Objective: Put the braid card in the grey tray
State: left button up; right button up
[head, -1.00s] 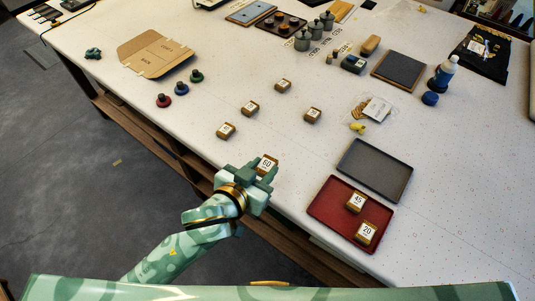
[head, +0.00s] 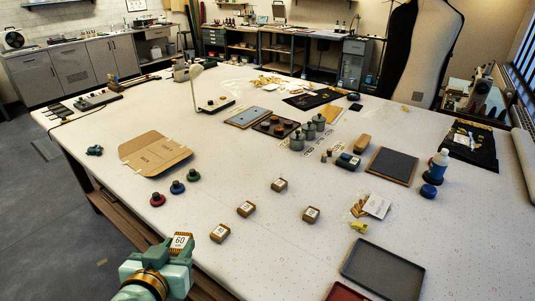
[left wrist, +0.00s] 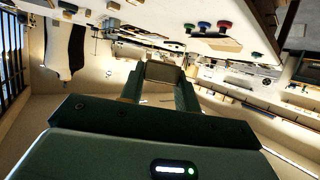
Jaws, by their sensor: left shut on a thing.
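My left gripper (head: 178,250) is shut on a small brown braid card with a white label reading 60 (head: 181,240), held up at the near left edge of the table. In the left wrist view the card (left wrist: 163,72) sits between the two fingers. The grey tray (head: 383,270) lies flat and empty at the lower right of the head view, well to the right of the gripper. My right gripper is not in view.
A red tray (head: 345,292) shows only partly, beside the grey tray. Several similar labelled pieces, one of them near the gripper (head: 219,233), stand between. Red, blue and green knobbed items (head: 177,187) and a cardboard folder (head: 154,153) lie farther left.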

pick_arm(q)
jog(key=shift+n+y, duration=0.4)
jog(key=shift+y, duration=0.1)
jog(key=w+a+r, duration=0.1)
jog(key=w+a+r+b, duration=0.1)
jog(key=a, duration=0.1)
jog(key=shift+w+r, duration=0.1)
jog(key=shift+w, duration=0.1)
jog(key=shift+d, duration=0.2)
jog(key=shift+a, duration=0.15)
